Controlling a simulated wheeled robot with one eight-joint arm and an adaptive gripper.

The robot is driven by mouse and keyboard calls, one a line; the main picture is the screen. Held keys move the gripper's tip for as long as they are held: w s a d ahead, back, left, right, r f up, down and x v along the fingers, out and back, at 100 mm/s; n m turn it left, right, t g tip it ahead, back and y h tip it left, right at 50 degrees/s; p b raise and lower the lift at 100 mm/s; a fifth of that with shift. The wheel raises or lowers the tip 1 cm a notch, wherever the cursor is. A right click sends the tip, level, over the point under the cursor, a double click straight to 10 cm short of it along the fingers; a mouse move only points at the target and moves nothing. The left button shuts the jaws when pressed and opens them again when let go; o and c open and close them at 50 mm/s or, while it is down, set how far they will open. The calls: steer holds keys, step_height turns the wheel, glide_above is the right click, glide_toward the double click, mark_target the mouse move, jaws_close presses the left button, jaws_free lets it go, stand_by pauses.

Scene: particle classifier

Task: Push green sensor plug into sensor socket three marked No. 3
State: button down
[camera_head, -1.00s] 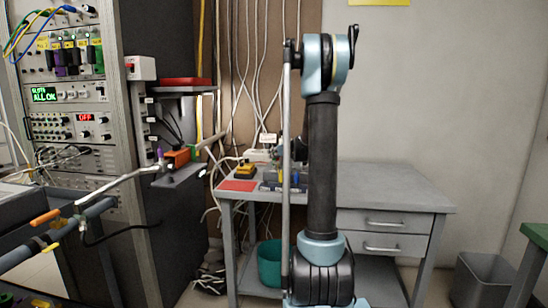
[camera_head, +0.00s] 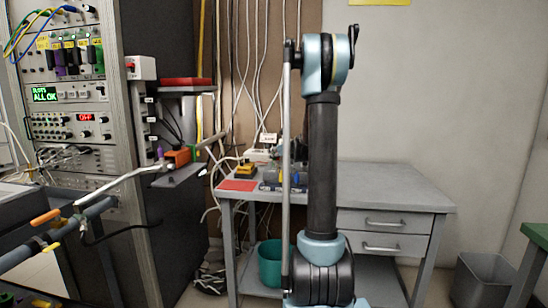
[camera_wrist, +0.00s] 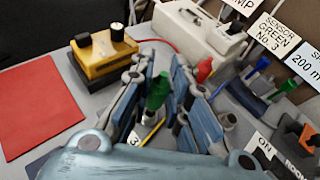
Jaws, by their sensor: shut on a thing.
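In the wrist view the green sensor plug (camera_wrist: 158,92) stands roughly upright between the two fingers of my gripper (camera_wrist: 157,86), which is shut on it. A small white tag reading 3 (camera_wrist: 134,138) lies below and left of the plug, partly covered by a finger. The label "SENSOR GREEN No. 3" (camera_wrist: 272,36) is at the upper right. The socket under the plug is hidden, so I cannot tell whether the plug touches it or how deep it sits. In the head view my arm column and a silver pole hide most of the gripper.
A red plug (camera_wrist: 204,69) and blue plug (camera_wrist: 262,63) are close on the right. The grey table (camera_head: 390,178) is bare to the right.

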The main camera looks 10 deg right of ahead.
steer(key=shift+f, duration=1.45)
stand_by(0.4)
steer(key=c, duration=1.5)
jaws_free()
steer(key=shift+o, duration=0.2)
steer(key=shift+s+r, duration=0.1)
steer(key=v, duration=1.1)
steer(key=shift+s+d, duration=0.25)
